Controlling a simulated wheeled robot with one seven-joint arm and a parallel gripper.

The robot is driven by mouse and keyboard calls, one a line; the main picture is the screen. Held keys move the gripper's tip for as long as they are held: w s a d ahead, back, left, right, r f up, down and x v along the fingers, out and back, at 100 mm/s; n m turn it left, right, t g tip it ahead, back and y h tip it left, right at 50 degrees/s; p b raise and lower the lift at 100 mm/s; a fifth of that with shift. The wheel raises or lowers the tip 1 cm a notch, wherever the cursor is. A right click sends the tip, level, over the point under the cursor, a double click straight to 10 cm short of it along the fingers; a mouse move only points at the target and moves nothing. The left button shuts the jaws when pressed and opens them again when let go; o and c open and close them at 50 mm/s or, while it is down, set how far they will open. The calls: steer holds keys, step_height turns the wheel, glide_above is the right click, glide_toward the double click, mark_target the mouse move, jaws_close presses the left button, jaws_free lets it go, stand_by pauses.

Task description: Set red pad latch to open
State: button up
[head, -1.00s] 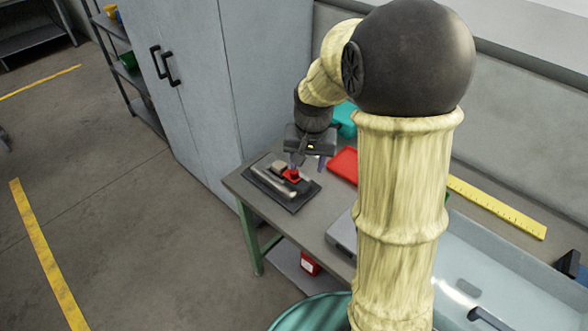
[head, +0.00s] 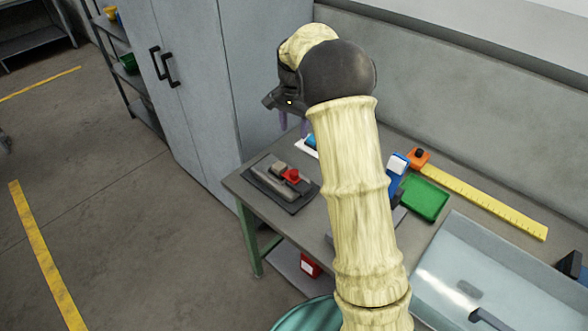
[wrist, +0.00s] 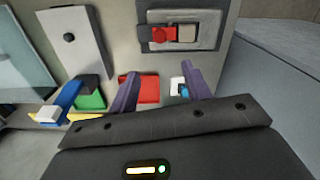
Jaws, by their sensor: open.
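The labeller (head: 262,190) is a dark flat base with a grey body near the table's left corner. Its red pad latch (head: 291,176) is a small red piece beside a beige block (head: 278,169). In the wrist view the red latch (wrist: 160,35) is at the top, left of the beige block (wrist: 187,33). I cannot tell the latch's setting. My gripper (head: 293,123) is raised above the table, behind and apart from the labeller. In the wrist view its purple fingers (wrist: 160,88) are spread with nothing held between them.
A red tray (wrist: 147,90) and a white piece with a blue part (head: 310,142) lie on the table. A green tray (head: 424,199), a blue object with a white top (head: 396,177) and a yellow ruler (head: 485,200) are to the right. A grey cabinet (head: 200,80) stands behind the left corner.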

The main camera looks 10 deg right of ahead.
mark_target(294, 172)
step_height(294, 172, down, 17)
steer(key=p, duration=0.3)
steer(key=shift+f, duration=0.2)
steer(key=shift+c, duration=0.2)
jaws_close()
